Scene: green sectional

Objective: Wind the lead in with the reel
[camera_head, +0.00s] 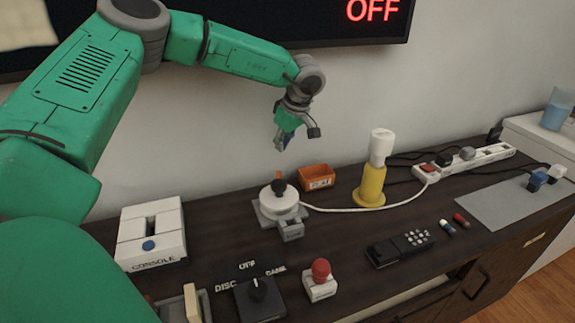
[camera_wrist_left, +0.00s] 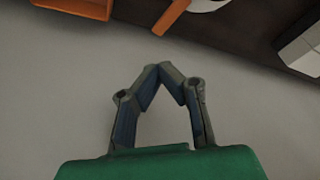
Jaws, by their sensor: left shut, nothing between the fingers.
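The reel (camera_head: 279,205) is a white drum on a grey base, with a black knob on top and an orange piece behind it. A white lead (camera_head: 345,209) runs from it to the right, past the yellow stand, to the white power strip (camera_head: 466,161). My left gripper (camera_head: 281,146) is shut and empty, in the air above and behind the reel, in front of the wall. In the left wrist view its fingertips (camera_wrist_left: 158,70) meet against the grey wall. Part of the white drum (camera_wrist_left: 205,4) shows at that view's top edge. My right gripper is not in view.
An orange bin (camera_head: 317,177) stands right behind the reel, and a yellow stand (camera_head: 371,187) with a white top is to its right. A white console (camera_head: 151,235), a selector knob (camera_head: 259,293), a red-topped joystick (camera_head: 320,280) and a black remote (camera_head: 400,246) are around it. A screen hangs above.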

